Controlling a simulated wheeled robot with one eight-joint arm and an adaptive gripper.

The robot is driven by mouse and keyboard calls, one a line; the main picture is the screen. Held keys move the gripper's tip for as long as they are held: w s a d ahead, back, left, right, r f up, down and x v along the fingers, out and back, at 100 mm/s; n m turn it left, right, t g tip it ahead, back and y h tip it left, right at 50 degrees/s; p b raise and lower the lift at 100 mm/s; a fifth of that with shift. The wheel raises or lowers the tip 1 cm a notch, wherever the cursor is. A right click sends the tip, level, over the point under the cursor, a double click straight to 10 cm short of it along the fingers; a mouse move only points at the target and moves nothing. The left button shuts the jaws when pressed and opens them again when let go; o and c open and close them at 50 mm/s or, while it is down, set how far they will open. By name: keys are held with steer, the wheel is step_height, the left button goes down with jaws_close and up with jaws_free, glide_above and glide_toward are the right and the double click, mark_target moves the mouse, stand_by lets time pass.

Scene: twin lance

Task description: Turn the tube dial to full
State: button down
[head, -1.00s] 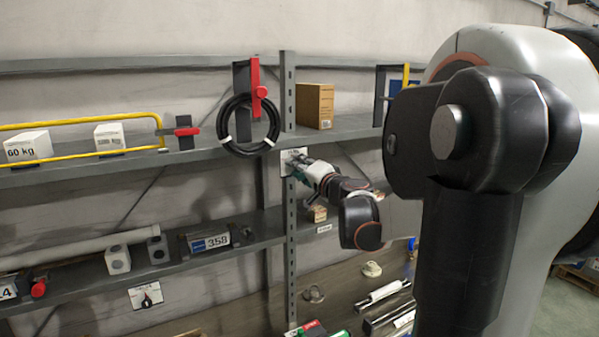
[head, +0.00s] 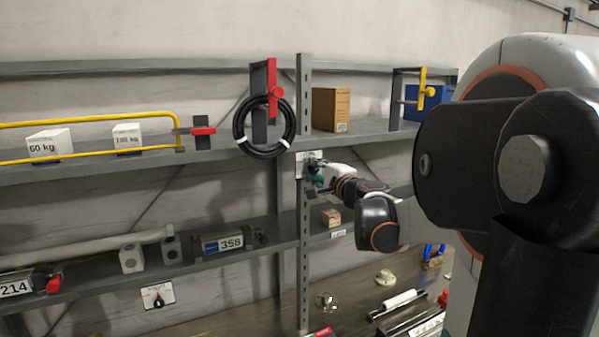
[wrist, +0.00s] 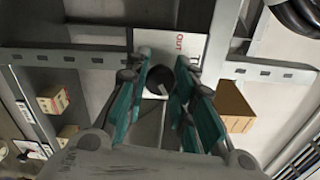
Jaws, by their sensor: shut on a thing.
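A white plate (head: 308,158) is on the grey shelf upright, with my gripper (head: 314,178) up against it. In the wrist view the same plate (wrist: 180,45) carries red lettering, and a dark round knob (wrist: 160,77) with a pale bar sits on it. My gripper (wrist: 160,88) has its green-padded fingers on both sides of this knob and is shut on it. The fingers hide part of the knob, and its setting is unclear. A second white plate with a black dial (head: 157,297) hangs below the lower shelf at left. Its lettering is too small to read.
A black hose coil (head: 265,127) hangs left of the upright, by a red-handled bracket (head: 272,88). A cardboard box (head: 331,109) stands on the upper shelf to the right. A yellow rail (head: 90,122) fronts white weights at left. A long pale tube (head: 85,249) lies on the lower shelf.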

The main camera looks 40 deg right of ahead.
steer(key=shift+f, duration=0.1)
stand_by(0.3)
steer(key=c, duration=1.3)
jaws_free()
steer(key=shift+s+d, duration=0.1)
steer(key=shift+c, duration=0.2)
